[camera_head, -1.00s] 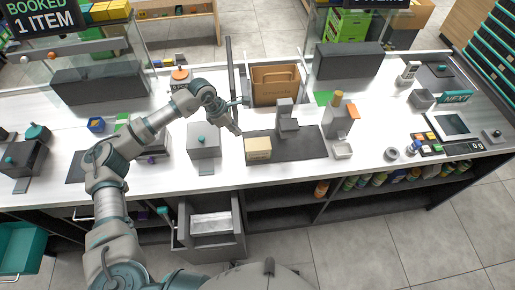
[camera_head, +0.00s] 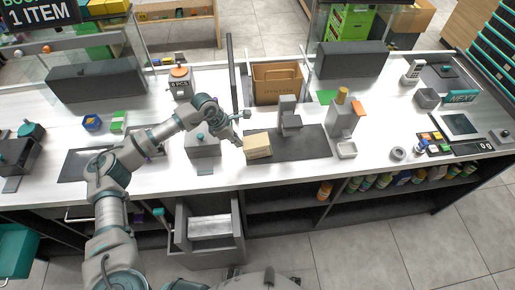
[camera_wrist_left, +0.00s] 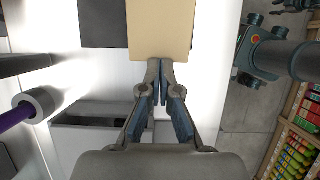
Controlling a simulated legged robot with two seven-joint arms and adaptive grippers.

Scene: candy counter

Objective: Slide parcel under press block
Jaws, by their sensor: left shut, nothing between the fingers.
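The parcel (camera_head: 257,145) is a small tan box at the left end of a dark mat (camera_head: 318,148) on the white counter. The press (camera_head: 289,122) is a grey upright with a block jutting from it, standing on the mat to the right of the parcel. The parcel is left of the press block, not under it. My left gripper (camera_head: 238,142) is shut and empty, with its tips at the parcel's left side. In the left wrist view the shut fingertips (camera_wrist_left: 160,64) meet the near edge of the parcel (camera_wrist_left: 160,30); I cannot tell whether they touch. My right gripper is out of view.
A brown paper bag (camera_head: 277,82) stands behind the mat. A grey dispenser (camera_head: 343,118) with a small tray stands right of the press. A grey box (camera_head: 202,143) sits left of my gripper. An open drawer (camera_head: 209,222) juts out below the counter's front edge.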

